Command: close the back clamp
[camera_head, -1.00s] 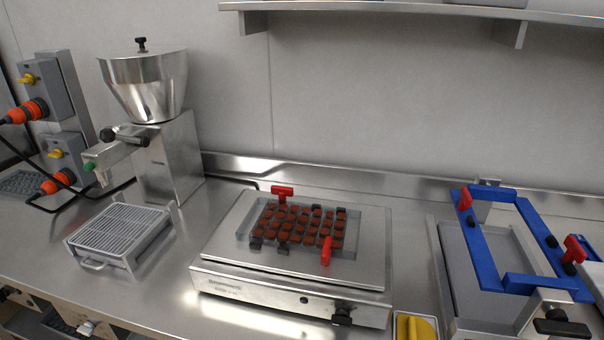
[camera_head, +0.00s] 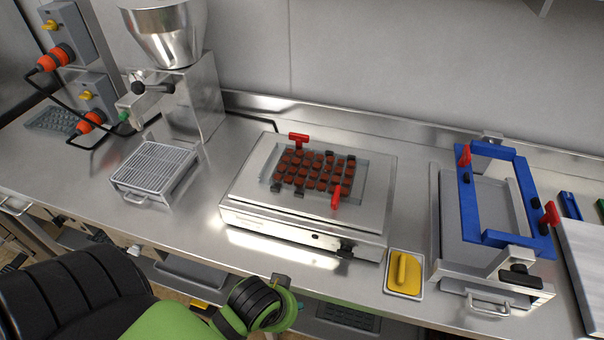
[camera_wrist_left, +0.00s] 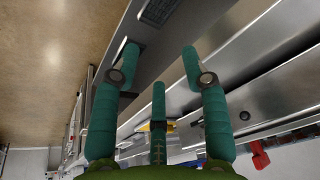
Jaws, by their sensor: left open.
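On the heated plate (camera_head: 235,193) in the middle, one red clamp handle (camera_head: 299,140) stands at the back edge of the chocolate mould (camera_head: 314,170). Another red clamp handle (camera_head: 337,197) stands at its front right. Two more red clamp handles are on the blue frame at right, one back left (camera_head: 464,155) and one front right (camera_head: 549,214). My left arm is low in front of the counter; its fingers are not clear in the head view. In the wrist view the left gripper (camera_wrist_left: 161,53) is open and empty, apart from all clamps. A red handle (camera_wrist_left: 258,156) shows at lower right there.
A steel hopper machine (camera_head: 190,90) and a wire grate (camera_head: 155,167) stand at left. A yellow-handled tool in a tray (camera_head: 404,272) lies right of the plate. The blue frame (camera_head: 466,205) sits over a steel tray at right. The counter's front edge is near my arm.

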